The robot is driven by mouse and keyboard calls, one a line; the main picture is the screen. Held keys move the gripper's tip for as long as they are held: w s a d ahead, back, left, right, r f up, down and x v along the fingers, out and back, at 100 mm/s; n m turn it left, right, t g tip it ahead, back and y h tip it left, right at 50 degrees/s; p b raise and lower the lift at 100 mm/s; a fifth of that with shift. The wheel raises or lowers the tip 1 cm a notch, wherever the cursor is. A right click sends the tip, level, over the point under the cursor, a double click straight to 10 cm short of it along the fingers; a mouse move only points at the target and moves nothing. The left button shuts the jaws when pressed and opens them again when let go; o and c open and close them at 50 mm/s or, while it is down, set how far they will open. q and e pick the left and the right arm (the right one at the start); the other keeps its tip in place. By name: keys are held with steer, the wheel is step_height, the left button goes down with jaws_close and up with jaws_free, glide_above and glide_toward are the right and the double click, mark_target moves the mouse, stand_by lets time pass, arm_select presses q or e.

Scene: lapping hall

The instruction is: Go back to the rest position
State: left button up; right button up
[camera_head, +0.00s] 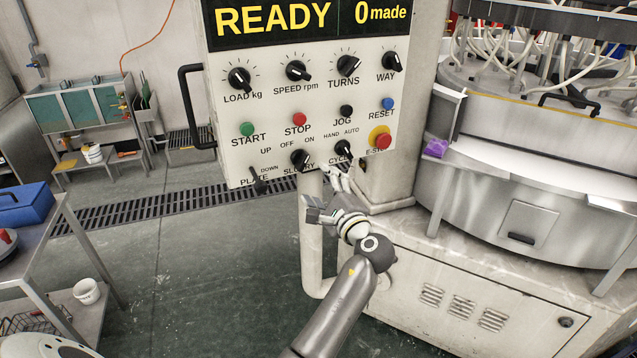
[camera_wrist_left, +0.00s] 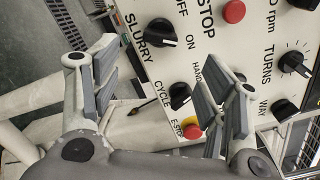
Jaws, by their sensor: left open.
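My left gripper (camera_head: 326,190) is in front of the lower edge of the control panel (camera_head: 222,105), just below the SLURRY knob (camera_head: 300,158) and CYCLE knob (camera_head: 343,150). Its fingers are spread with nothing between them. In the left wrist view the open gripper (camera_wrist_left: 158,92) shows a finger on either side, with the SLURRY knob (camera_wrist_left: 160,33) and CYCLE knob (camera_wrist_left: 179,96) beyond. I cannot tell whether a fingertip touches the panel. The panel display (camera_head: 310,18) reads READY and 0 made. My right gripper is not in view.
The lapping machine (camera_head: 540,130) and its cabinet (camera_head: 470,285) stand at the right. A purple object (camera_head: 436,148) lies on its ledge. Floor between is clear.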

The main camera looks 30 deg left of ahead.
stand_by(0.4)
